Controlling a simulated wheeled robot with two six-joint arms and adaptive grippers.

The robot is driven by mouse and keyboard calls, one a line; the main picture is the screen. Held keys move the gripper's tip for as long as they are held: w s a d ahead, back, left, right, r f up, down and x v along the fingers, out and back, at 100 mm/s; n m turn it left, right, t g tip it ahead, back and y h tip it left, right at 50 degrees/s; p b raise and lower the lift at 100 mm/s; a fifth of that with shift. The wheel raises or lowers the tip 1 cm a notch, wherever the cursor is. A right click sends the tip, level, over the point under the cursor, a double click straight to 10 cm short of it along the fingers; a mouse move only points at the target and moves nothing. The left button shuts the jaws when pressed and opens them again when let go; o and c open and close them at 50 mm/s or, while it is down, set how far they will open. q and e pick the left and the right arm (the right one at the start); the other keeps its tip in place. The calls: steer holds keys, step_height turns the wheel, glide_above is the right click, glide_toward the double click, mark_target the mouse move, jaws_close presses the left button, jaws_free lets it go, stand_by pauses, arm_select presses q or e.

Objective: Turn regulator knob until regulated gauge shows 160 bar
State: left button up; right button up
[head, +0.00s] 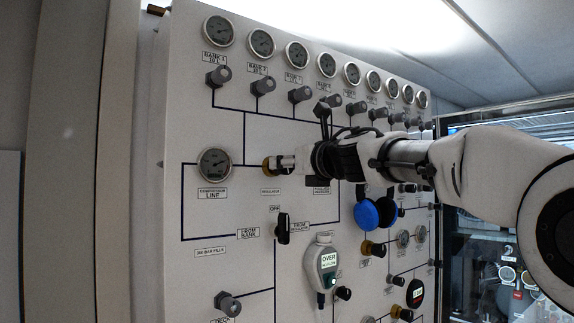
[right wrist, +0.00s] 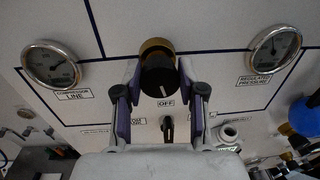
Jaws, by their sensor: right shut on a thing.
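The regulator knob (right wrist: 157,76) is black with a white mark and a brass collar, on the white panel. My right gripper (right wrist: 158,72) is shut on it, one finger on each side. In the head view the brass collar (head: 267,166) shows just left of my right gripper (head: 284,163). The regulated pressure gauge (right wrist: 272,52) is right of the knob in the right wrist view; its needle is too small to read. In the head view my right gripper and arm hide that gauge. My left gripper is not in view.
The compressor line gauge (head: 214,164) is left of the knob. A black selector handle (head: 283,228) marked OFF is below it. A device with a lit display (head: 321,263) and blue round parts (head: 375,213) are lower right. Bank gauges (head: 262,42) line the top.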

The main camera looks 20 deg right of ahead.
steer(key=shift+f, duration=0.1)
steer(key=shift+w+m+p, duration=0.1)
steer(key=shift+m+p, duration=0.55)
steer(key=shift+m, duration=0.15)
steer(key=o, duration=1.1)
steer(key=shift+w+f, duration=0.1)
steer(key=shift+o, duration=0.2)
steer(key=shift+w+a+f, duration=0.2)
steer(key=shift+w+a, duration=0.05)
steer(key=shift+w, duration=0.35)
steer(key=shift+s+d+r, duration=0.1)
steer(key=shift+s+r, duration=0.25)
steer(key=shift+r, duration=0.1)
steer(key=r, duration=0.5)
steer(key=w+r, duration=0.1)
steer(key=r, duration=0.1)
steer(key=shift+r, duration=0.35)
steer(key=shift+s+r, duration=0.1)
steer(key=shift+r, duration=0.55)
